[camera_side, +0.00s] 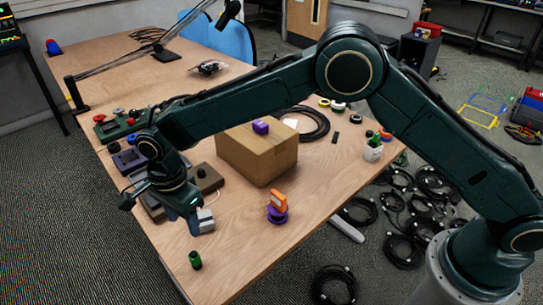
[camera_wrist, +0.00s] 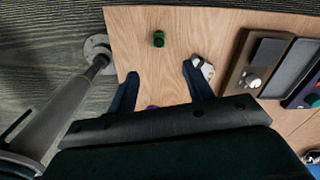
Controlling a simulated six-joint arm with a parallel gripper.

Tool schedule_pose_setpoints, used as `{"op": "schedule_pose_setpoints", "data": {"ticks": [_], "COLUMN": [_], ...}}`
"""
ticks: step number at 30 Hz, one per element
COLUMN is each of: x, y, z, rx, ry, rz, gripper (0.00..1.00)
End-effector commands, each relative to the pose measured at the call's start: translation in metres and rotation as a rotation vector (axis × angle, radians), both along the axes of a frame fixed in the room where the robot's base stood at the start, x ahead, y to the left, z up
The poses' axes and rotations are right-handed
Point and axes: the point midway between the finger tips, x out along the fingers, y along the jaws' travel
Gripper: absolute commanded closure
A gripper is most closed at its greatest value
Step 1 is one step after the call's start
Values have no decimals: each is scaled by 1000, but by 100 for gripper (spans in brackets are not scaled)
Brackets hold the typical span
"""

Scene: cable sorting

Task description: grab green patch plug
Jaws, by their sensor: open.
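A small green plug (camera_side: 195,260) stands on the wooden table near its front corner. In the wrist view the green plug (camera_wrist: 159,39) lies beyond my fingertips, roughly midway between their lines. My gripper (camera_wrist: 158,72) is open and empty, with its two dark fingers apart. In the side view my gripper (camera_side: 194,223) is above and behind the plug, clear of it. The exact height of the fingertips above the table is hard to tell.
A small white object (camera_wrist: 208,70) is close beside my right finger in the wrist view. An orange piece on a purple base (camera_side: 277,214) stands to the right. A cardboard box (camera_side: 257,155) with a purple block stands behind. Bare table surrounds the plug.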

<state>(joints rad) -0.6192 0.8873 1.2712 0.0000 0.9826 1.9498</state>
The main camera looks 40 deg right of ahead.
Motion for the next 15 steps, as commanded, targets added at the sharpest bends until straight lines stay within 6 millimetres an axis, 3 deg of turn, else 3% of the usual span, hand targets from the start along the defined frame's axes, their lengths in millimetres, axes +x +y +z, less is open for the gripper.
{"op": "schedule_pose_setpoints", "data": {"ticks": [5, 15], "x": [0, -1], "y": [0, 0], "z": [-13, -61], "rx": [-2, -2], "ry": [3, 3], "rz": [1, 2], "gripper": [49, 49]}}
